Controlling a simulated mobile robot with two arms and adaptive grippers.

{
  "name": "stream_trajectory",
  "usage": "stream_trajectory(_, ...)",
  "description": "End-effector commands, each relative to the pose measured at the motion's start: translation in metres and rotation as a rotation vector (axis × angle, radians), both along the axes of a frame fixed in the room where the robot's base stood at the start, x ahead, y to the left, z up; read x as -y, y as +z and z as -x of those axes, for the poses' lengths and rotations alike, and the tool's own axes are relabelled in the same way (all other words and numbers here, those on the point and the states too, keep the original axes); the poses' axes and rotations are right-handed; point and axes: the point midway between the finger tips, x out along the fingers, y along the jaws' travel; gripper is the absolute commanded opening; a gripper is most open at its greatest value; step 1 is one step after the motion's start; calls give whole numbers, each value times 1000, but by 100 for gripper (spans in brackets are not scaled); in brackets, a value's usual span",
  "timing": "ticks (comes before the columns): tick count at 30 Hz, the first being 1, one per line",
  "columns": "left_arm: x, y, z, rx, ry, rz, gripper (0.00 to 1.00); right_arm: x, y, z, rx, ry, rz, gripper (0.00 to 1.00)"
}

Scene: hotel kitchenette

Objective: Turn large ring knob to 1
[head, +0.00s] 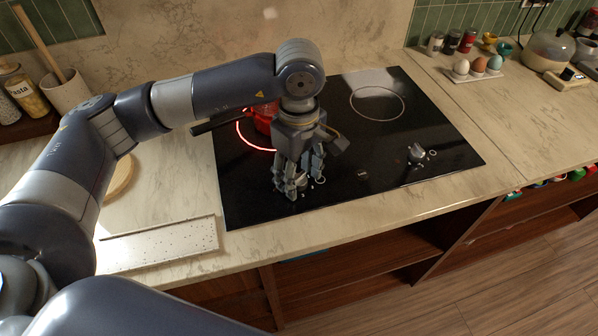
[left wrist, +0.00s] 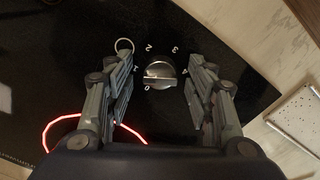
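My left gripper (head: 297,188) points down over the front left of the black cooktop (head: 350,165). In the left wrist view my left gripper (left wrist: 160,65) is open, with one finger on each side of a silver knob (left wrist: 160,72). Touch between fingers and knob cannot be told. The numbers 0 to 4 surround this knob, and a ring mark (left wrist: 124,46) is printed beside it. Its exact setting is hard to read. In the head view the gripper mostly hides this knob. A second knob (head: 417,153) stands at the front right. My right gripper is not in view.
A red pot (head: 263,117) with a dark handle (head: 222,122) stands on the glowing red burner (head: 243,137) behind the gripper. The back right burner (head: 377,102) is bare and unlit. A white speckled board (head: 160,245) lies left of the cooktop.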

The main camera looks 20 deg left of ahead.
Motion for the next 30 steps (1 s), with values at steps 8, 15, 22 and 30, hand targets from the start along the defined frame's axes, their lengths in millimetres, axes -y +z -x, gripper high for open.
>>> stream_trajectory(8, 0, 9, 0, 2, 0, 1, 50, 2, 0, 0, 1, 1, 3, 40)
stream_trajectory(15, 0, 56, -1, 5, 0, 1, 50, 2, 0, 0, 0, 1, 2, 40)
stream_trajectory(22, 0, 100, 0, 3, -1, 0, 50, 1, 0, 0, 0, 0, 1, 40)
stream_trajectory(30, 0, 119, 0, -1, 0, 0, 50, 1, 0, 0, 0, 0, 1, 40)
